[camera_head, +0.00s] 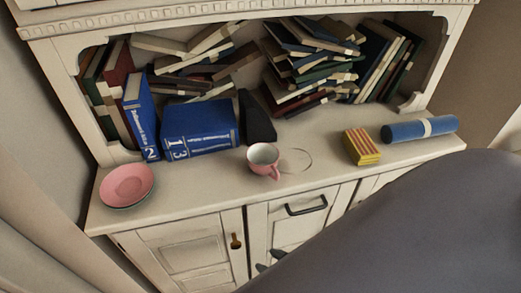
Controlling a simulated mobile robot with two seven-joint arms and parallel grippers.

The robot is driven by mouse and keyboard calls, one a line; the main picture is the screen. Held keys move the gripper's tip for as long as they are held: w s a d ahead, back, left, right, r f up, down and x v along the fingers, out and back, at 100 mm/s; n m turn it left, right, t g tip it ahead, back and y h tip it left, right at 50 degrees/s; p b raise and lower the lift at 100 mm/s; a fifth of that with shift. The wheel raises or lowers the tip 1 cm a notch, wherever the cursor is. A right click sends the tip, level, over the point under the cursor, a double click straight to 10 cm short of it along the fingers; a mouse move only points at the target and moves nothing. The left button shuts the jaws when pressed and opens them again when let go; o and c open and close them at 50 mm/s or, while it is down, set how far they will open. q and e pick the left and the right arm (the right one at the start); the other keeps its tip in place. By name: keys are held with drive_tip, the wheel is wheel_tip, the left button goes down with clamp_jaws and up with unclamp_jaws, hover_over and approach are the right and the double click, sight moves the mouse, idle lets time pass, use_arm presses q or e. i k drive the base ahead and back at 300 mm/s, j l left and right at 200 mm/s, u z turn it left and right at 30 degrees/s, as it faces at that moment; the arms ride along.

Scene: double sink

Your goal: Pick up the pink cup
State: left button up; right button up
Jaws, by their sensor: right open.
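The pink cup (264,160) stands upright on the cabinet's counter, near its front edge, with a pale inside and its handle toward the front. My right gripper (269,261) shows only as dark fingertips in front of the lower cabinet doors. It is open, below the cup in the picture and apart from it. The rest of this gripper is hidden behind the large grey arm part at lower right. My left gripper is not in view.
A pink saucer (127,185) lies at the counter's left end. Blue books (200,130) stand behind the cup. A yellow-and-red striped box (362,146) and a blue roll (418,129) lie to the right. A thin ring mark shows right of the cup. Door handles stick out below.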

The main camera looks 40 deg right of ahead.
sight(262, 158)
drive_tip(key=j+z, duration=0.1)
drive_tip(key=z, duration=0.4)
drive_tip(key=j+z, duration=0.15)
drive_tip(key=z, duration=0.3)
drive_tip(key=i, duration=0.05)
